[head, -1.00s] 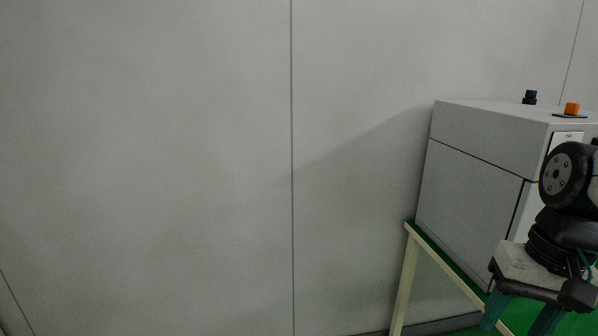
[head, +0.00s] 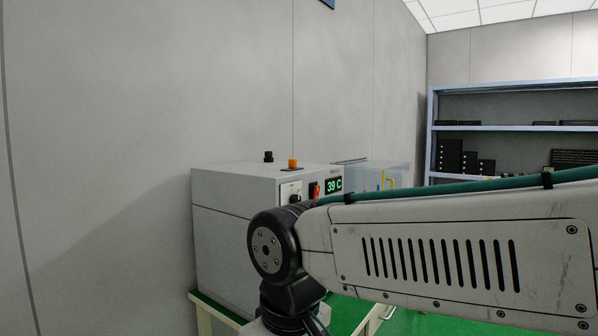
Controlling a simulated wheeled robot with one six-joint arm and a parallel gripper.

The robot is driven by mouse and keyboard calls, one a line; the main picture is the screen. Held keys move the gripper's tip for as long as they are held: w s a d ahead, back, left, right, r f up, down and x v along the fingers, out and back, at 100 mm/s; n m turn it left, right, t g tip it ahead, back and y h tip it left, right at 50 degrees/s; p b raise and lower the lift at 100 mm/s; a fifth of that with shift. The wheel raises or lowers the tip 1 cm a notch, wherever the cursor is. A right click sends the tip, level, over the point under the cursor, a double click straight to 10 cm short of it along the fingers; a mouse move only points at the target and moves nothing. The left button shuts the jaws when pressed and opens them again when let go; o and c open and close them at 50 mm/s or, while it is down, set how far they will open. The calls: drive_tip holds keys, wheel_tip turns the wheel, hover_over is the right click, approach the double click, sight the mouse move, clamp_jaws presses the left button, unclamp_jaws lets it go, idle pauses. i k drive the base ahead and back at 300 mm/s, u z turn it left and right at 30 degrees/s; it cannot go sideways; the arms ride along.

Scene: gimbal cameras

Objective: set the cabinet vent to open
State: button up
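The grey cabinet (head: 235,235) stands on a green-topped table against the wall in the head view. Its front has a pale plate (head: 286,189) with a black knob (head: 295,198), a red switch (head: 314,190) and a green display (head: 334,185) reading 39 C. I cannot tell which part is the vent or how it is set. My arm crosses in front and hides the lower front. My gripper's fingers are below the picture's edge.
A black knob (head: 268,156) and an orange button (head: 293,163) sit on the cabinet top. A clear box with a yellow handle (head: 384,180) stands behind, to the right. Blue shelves (head: 431,130) with black boxes stand at the back right.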

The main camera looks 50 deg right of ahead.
sight(292, 163)
drive_tip(key=z, duration=0.45)
drive_tip(key=k, duration=0.55)
drive_tip(key=z, duration=0.75)
drive_tip(key=i, duration=1.15)
drive_tip(key=u, duration=0.45)
